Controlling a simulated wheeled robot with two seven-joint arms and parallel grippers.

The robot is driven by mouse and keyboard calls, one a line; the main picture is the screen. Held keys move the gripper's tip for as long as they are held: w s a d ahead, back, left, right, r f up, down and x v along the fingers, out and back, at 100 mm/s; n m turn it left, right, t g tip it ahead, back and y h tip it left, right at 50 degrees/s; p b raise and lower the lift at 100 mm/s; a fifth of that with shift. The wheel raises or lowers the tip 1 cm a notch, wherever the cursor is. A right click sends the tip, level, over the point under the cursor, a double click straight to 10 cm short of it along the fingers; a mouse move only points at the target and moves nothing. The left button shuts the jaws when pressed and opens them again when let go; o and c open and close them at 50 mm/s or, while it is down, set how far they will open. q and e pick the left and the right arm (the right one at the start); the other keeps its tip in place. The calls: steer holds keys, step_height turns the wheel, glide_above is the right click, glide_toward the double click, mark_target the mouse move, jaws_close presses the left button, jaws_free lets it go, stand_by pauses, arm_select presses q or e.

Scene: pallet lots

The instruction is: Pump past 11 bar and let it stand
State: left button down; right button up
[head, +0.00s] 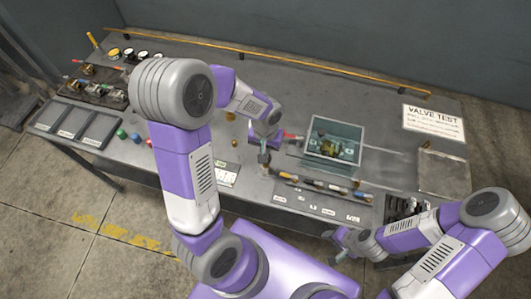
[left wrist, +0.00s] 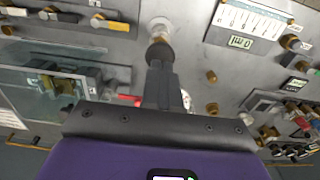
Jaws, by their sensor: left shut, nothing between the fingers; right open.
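My left gripper (head: 264,157) is shut and empty over the middle of the bench, left of the clear tank. In the left wrist view its fingers (left wrist: 160,70) meet at a dark, brass-ringed knob (left wrist: 157,48) on a pale round base; whether they touch it I cannot tell. A white scale panel (left wrist: 252,20) with a small digital display (left wrist: 241,42) lies beside it; the reading is too small to make out. The clear tank (head: 318,150) holds a brass valve assembly (head: 333,143). A red handle (head: 292,136) is beside the tank. My right gripper (head: 338,243) is open, off the bench's front edge.
Valves with coloured handles (head: 95,88) and round gauges (head: 143,54) stand at the left. A "VALVE TEST" sign (head: 433,122) is at the right. An empty grey plate (head: 444,175) lies below it.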

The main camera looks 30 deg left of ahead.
arm_select(q)
steer(key=shift+f, duration=1.35)
step_height(320, 180, down, 4)
steer(key=b, duration=0.3)
steer(key=shift+r+b, duration=0.2)
steer(key=shift+b, duration=0.1)
steer(key=shift+s, duration=0.2)
